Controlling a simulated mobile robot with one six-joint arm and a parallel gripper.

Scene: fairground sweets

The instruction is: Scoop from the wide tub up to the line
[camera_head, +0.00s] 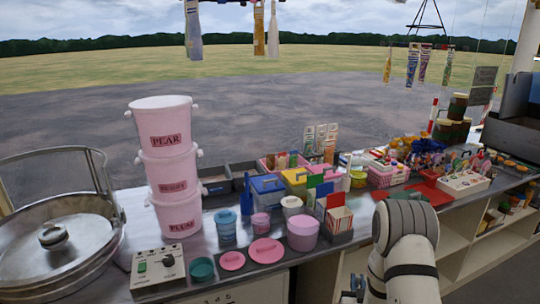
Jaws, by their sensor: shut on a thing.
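A pink open-topped tub (302,233) stands near the front edge of the counter, left of my arm. It is wider than the small pink cup (261,223) and the blue cup (226,225) beside it. I cannot see its contents or a fill line clearly. No scoop can be made out. My arm (408,235) rises at the bottom right and bends down out of the frame. My gripper's fingers and anything in them are below the picture's edge.
Three stacked pink pails (165,170), one labelled PEAR, stand behind a control box (158,270). A round metal pan (52,240) fills the left. Two pink discs (232,261) and a teal bowl (202,269) lie in front. Boxes and cards crowd the counter's back and right.

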